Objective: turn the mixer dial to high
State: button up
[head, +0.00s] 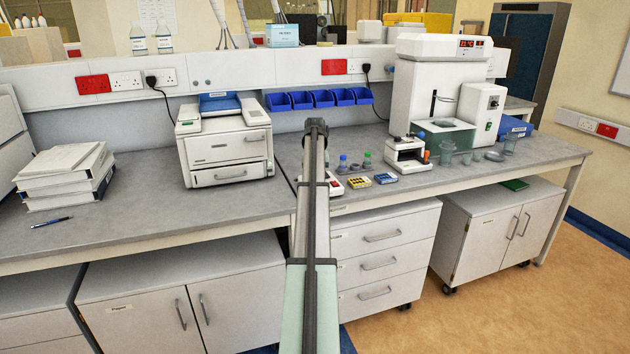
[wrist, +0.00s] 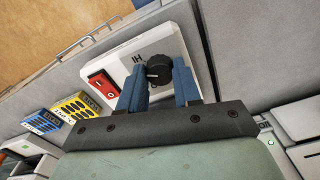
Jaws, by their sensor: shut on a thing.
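The mixer (wrist: 122,72) is a low white box with a red rocker switch (wrist: 103,84) and a black round dial (wrist: 159,69) in the wrist view. A small "HI" mark, seen upside down, is printed beside the dial. My gripper (wrist: 160,82) has its blue fingers on either side of the dial and is shut on it. Where the dial's pointer stands is too small to tell. In the head view my arm covers most of the mixer (head: 335,189), and the gripper and dial are hidden behind it.
A yellow rack (head: 359,182) and a blue rack (head: 386,178) stand right of the mixer on the grey bench. Bottles with blue (head: 343,159) and green caps (head: 367,157) stand behind. A white printer (head: 228,150) is at left. The bench's front edge is close to the mixer.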

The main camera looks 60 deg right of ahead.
jog(key=shift+m, duration=1.7)
jog(key=o, duration=1.1)
jog(key=shift+c, duration=0.2)
notch_tip(320, 180, up, 14)
jog(key=shift+f, duration=0.15)
